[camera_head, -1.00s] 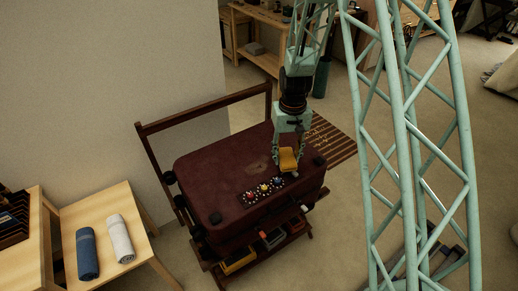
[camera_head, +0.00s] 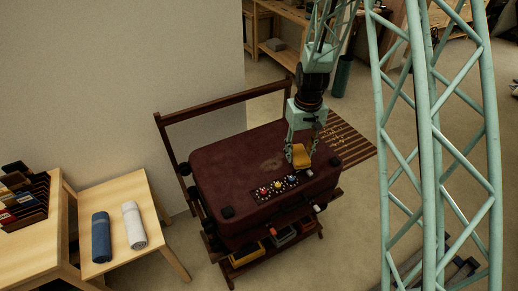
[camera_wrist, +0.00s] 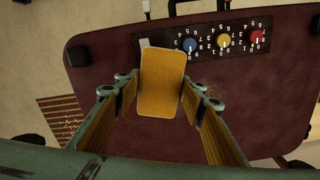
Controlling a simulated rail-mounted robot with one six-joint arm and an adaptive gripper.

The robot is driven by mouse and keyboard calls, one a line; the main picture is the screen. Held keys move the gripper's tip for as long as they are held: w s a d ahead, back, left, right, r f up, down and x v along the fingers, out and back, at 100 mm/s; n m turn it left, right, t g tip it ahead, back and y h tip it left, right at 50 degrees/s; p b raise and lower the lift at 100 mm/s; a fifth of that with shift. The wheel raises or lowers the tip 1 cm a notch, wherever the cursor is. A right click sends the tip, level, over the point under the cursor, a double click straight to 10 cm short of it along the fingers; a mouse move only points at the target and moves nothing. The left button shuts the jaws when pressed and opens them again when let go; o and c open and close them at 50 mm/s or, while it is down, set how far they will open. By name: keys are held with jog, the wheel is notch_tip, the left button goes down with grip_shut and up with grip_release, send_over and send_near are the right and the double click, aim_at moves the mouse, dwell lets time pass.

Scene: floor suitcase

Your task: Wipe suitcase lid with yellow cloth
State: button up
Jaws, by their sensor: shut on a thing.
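The dark red suitcase (camera_head: 235,175) lies flat on a dark wooden rack, with a scuffed pale patch (camera_head: 271,164) on its lid. The lid also shows in the wrist view (camera_wrist: 245,110). My gripper (camera_head: 300,150) is over the lid's right part, shut on the yellow cloth (camera_head: 301,157). In the wrist view the yellow cloth (camera_wrist: 161,85) is a folded pad between the fingers, beside the combination dials. I cannot tell whether the cloth touches the lid.
A dial panel with blue, yellow and red knobs (camera_head: 277,186) sits near the lid's front edge. Black corner caps (camera_head: 227,212) stand at the lid's corners. A side table (camera_head: 160,210) at left holds a blue roll (camera_head: 101,237) and a white roll (camera_head: 134,225). A wall (camera_head: 120,80) stands behind.

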jog(key=a+r+n+p, duration=0.1)
jog(key=a+r+n, duration=0.2)
jog(key=a+n, duration=0.9)
jog(key=shift+a+r+n, duration=0.15)
jog(key=shift+a+n, duration=0.15)
jog(key=shift+a, duration=1.55)
